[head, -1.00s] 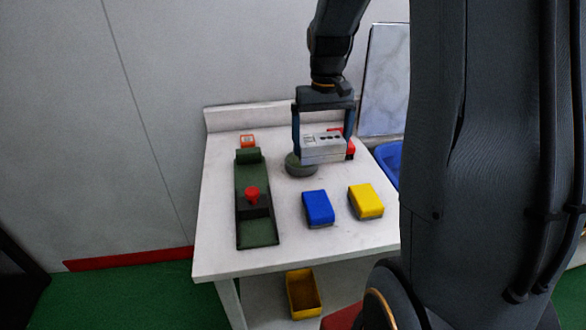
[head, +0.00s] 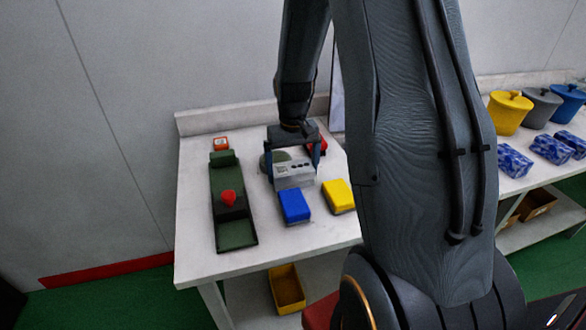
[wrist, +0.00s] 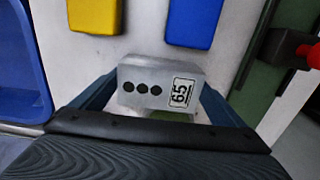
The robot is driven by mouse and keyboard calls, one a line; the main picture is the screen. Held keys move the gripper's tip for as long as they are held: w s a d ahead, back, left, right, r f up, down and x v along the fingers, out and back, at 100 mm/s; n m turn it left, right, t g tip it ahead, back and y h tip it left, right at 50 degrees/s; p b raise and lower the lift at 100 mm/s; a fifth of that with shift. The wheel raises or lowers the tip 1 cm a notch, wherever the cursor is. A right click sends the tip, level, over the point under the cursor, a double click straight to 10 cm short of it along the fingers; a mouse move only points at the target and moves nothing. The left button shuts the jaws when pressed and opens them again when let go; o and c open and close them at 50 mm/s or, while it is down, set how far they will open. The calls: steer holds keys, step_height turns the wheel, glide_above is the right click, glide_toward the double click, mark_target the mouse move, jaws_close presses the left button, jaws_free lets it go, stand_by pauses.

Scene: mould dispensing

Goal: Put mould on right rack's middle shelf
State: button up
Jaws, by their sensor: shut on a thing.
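The mould is a light grey block (head: 294,175) with dark round holes and a label. In the wrist view the grey mould (wrist: 160,88) shows three dark holes and the label "65". My gripper (head: 295,165) is shut on it, one finger at each side, and holds it over the back part of the white table (head: 194,263). A round grey-green thing behind it is partly hidden. The right rack and its middle shelf cannot be made out for certain in these views.
A blue block (head: 295,206) and a yellow block (head: 338,196) lie just in front. A green fixture with a red knob (head: 228,198) stands left. A yellow bin (head: 287,289) sits below. At right, a bench holds lidded pots (head: 509,112) and blue patterned blocks (head: 514,161).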

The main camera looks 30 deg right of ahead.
steer(key=o, duration=1.4)
steer(key=shift+f, duration=0.1)
